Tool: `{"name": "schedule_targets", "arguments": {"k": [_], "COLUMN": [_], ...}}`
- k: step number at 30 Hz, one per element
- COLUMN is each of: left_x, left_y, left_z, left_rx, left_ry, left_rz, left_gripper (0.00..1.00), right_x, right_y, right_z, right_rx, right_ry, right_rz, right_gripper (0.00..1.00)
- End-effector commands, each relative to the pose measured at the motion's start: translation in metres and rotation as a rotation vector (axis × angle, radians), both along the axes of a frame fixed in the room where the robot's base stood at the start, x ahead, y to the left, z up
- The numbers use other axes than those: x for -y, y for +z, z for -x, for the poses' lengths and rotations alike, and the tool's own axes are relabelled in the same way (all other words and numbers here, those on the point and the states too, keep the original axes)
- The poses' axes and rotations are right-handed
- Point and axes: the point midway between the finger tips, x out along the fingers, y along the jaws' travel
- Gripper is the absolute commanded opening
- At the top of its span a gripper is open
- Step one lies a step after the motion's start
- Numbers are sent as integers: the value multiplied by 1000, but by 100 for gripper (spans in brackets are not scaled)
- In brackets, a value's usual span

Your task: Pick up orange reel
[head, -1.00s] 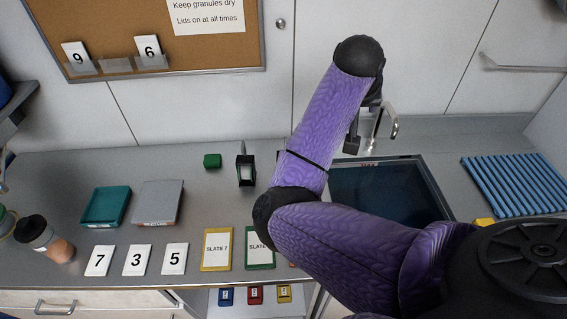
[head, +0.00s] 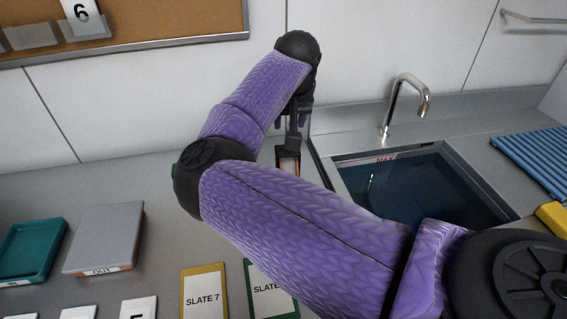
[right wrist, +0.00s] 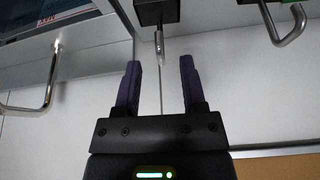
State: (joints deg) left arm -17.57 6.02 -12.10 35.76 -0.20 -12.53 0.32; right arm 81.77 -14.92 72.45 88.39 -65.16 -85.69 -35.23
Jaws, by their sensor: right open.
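A small thing with orange edges and a pale face (head: 288,163) shows on the counter just left of the sink. It is partly covered by my arm, and I cannot tell for sure that it is the orange reel. A black box-like holder (head: 293,142) is directly above it. In the right wrist view a black box (right wrist: 157,11) with a metal hook lies ahead of my fingertips. My right gripper (head: 291,123) is near the holder; in the right wrist view (right wrist: 160,63) its purple fingers are apart with nothing between them. My left gripper is out of view.
The sink (head: 480,170) and tap (head: 410,92) are to the right, with a blue ribbed mat (head: 540,158) beyond. My arm hides the middle counter.

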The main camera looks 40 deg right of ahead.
Motion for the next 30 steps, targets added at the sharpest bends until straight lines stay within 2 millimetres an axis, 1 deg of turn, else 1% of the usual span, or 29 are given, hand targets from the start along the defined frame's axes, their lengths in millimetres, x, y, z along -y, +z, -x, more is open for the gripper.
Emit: {"name": "schedule_targets", "arguments": {"k": [2,7,9,12,17,18,20,21,23,24,25,30], "left_x": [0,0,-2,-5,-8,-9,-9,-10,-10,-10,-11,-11], "left_y": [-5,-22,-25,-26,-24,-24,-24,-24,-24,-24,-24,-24], "left_z": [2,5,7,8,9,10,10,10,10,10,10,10], "left_rx": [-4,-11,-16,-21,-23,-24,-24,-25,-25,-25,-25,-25], "left_ry": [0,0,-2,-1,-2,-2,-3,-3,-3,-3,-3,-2], "left_rz": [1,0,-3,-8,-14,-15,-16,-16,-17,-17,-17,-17], "left_gripper": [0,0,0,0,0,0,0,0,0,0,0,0], "right_x": [3,17,19,20,20,20,20,20,20,20,20,20], "right_y": [-11,-39,-49,-53,-52,-52,-52,-52,-52,-52,-52,-52], "right_z": [-4,-23,-26,-28,-28,-28,-28,-28,-28,-28,-28,-28], "right_rx": [-2,0,-2,0,1,1,1,1,1,1,1,1], "right_ry": [0,1,0,-1,-2,-2,-2,-2,-2,-2,-2,-2], "right_rz": [-1,-2,-1,0,0,0,0,0,0,0,0,0], "right_gripper": [53,53,53,53,53,49,36,27,15,6,0,0]}}
